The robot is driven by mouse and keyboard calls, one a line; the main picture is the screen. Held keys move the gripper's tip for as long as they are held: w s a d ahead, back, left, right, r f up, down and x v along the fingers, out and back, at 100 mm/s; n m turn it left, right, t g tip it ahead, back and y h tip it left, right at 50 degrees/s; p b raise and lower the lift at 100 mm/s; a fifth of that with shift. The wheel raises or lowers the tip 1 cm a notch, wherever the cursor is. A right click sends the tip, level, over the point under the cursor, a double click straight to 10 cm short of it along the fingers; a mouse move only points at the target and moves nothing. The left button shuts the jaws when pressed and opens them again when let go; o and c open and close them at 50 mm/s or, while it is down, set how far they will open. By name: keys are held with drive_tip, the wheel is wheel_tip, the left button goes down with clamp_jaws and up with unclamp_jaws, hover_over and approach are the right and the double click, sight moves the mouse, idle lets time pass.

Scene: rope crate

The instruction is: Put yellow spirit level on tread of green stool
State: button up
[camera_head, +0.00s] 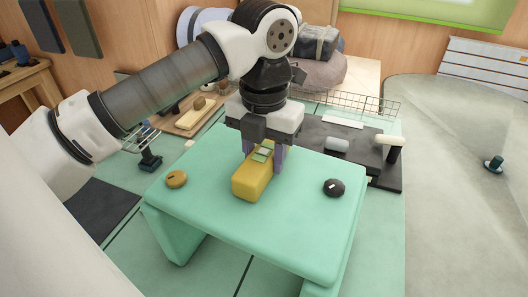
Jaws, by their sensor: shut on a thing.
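The green stool (230,218) stands in the middle of the head camera view with its flat tread upward. The yellow spirit level (252,184) is a short yellow block with a pale green window on top. It is at the middle of the tread, lengthwise toward the camera, and looks to be on or just above the surface; I cannot tell which. My gripper (264,158) points down over its far end, with its purple-grey fingers shut on its sides. The far end of the level is partly hidden by the gripper.
On the tread, a round tan object (176,179) sits left and a dark round object (333,187) sits right. Behind the stool are a dark platform (360,168) with grey and cream pieces, and a wire basket (350,103).

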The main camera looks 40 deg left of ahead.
drive_tip(key=shift+f, duration=0.25)
drive_tip(key=o, duration=1.3)
drive_tip(key=shift+c, duration=0.2)
drive_tip(key=shift+r, duration=0.15)
wheel_tip(320, 180, up, 14)
drive_tip(key=p, duration=0.8)
drive_tip(key=shift+p, duration=0.3)
drive_tip(key=shift+f, duration=0.2)
